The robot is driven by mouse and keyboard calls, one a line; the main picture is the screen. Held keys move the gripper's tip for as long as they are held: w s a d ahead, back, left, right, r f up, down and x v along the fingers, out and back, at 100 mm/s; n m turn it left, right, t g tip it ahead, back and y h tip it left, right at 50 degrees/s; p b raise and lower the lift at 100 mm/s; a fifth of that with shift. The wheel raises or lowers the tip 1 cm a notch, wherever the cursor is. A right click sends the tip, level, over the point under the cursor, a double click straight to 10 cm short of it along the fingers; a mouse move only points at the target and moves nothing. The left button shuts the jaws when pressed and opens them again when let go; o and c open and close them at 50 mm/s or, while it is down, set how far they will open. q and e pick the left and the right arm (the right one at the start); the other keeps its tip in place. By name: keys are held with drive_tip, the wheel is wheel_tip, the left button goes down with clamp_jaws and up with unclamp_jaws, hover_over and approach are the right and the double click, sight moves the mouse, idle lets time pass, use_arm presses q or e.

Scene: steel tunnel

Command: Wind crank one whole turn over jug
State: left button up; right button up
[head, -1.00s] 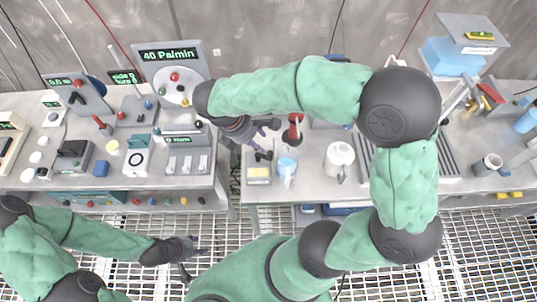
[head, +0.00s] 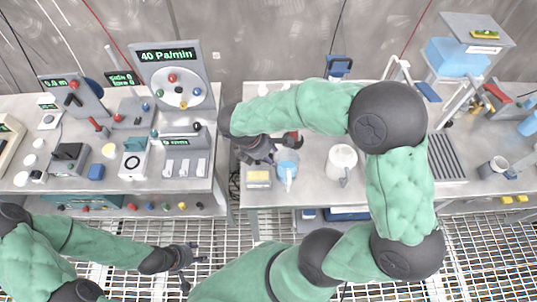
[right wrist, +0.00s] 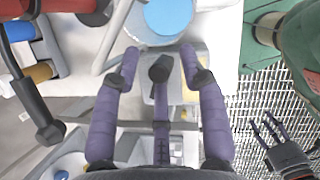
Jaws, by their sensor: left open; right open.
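A pale jug with light blue inside (head: 287,168) stands upright on the right bench; its round blue top (right wrist: 168,14) fills the top of the right wrist view. My right gripper (head: 262,148) is open, just left of the jug. In the right wrist view its purple fingers (right wrist: 160,62) are spread either side of a black knob (right wrist: 160,70) above a grey block. The knob looks like the crank's grip, but I cannot tell it surely from my middle finger. The crank's base is mostly hidden in the head view. My left gripper (head: 186,256) is open over the floor grating, empty.
A yellow-topped tray (head: 258,178) lies close below the right gripper. A red device (right wrist: 12,10) with a black handle (right wrist: 35,108) is beside the jug. A white jug (head: 342,160) stands further right. A gap separates the left instrument bench (head: 130,180).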

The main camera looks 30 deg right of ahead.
clamp_jaws()
drive_tip(key=shift+s+a+m+g, duration=0.1)
drive_tip(key=shift+s+m+g, duration=0.05)
drive_tip(key=shift+m+g, duration=0.2)
idle(0.6)
drive_tip(key=shift+s+a+m+p, duration=0.1)
drive_tip(key=shift+a+m+p, duration=0.1)
drive_tip(key=shift+m+p, duration=0.4)
drive_tip(key=m, duration=0.1)
drive_tip(key=a+m+g+p, duration=0.1)
drive_tip(key=m, duration=0.1)
drive_tip(key=shift+s+m+g+y+p, duration=0.15)
drive_tip(key=shift+m+g+y+p, duration=0.15)
drive_tip(key=shift+y, duration=0.1)
drive_tip(key=m, duration=0.1)
drive_tip(key=a+m+g+p, duration=0.1)
drive_tip(key=m, duration=0.1)
drive_tip(key=shift+a+y, duration=0.15)
drive_tip(key=shift+y, duration=0.25)
drive_tip(key=shift+a+f+m+g+y+p, duration=0.15)
drive_tip(key=shift+a+m+y+p, duration=0.15)
drive_tip(key=shift+m, duration=0.5)
drive_tip(key=shift+a+m+g+y+p, duration=0.1)
drive_tip(key=shift+a+m+y+p, duration=0.15)
drive_tip(key=shift+m, duration=0.5)
